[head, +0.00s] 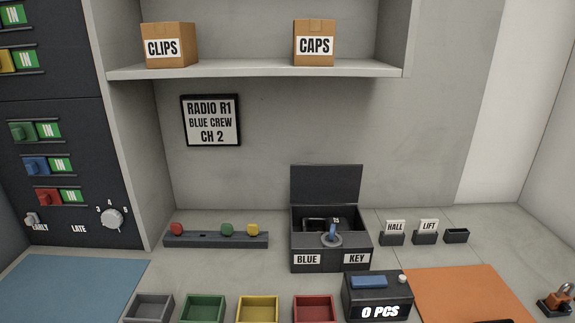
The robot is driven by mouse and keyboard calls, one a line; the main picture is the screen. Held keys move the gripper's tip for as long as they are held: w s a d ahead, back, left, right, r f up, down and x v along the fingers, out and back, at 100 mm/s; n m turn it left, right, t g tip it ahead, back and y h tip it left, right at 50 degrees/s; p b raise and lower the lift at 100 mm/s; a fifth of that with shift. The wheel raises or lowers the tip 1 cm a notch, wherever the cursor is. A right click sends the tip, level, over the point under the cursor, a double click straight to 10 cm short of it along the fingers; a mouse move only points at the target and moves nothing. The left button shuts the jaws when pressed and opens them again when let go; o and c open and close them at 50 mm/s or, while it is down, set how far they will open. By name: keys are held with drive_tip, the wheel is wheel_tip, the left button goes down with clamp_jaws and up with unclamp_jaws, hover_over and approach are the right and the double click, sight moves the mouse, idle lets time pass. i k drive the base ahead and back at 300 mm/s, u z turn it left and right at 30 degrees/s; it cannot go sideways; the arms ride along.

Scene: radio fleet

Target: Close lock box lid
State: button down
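The lock box (303,262) is a dark grey box in the middle of the counter, with front labels BLUE and KEY. Its lid (326,184) stands open, upright at the back of the box. A blue piece with a grey ring (332,236) sits at the front of the opening, and dark items lie behind it, partly hidden. A small orange padlock (562,298) is at the far right on the counter. My gripper is not in view.
A black counter box (378,296) reading 0 PCS stands close in front of the lock box. Coloured bins (258,309) line the front edge. A rail with coloured knobs (216,240) is left, and HALL and LIFT tag holders (392,239) are right. A shelf (260,70) overhangs behind.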

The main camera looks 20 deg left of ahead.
sight(310, 182)
drive_tip(key=k, duration=1.5)
drive_tip(key=u, duration=0.7)
drive_tip(key=i, duration=1.65)
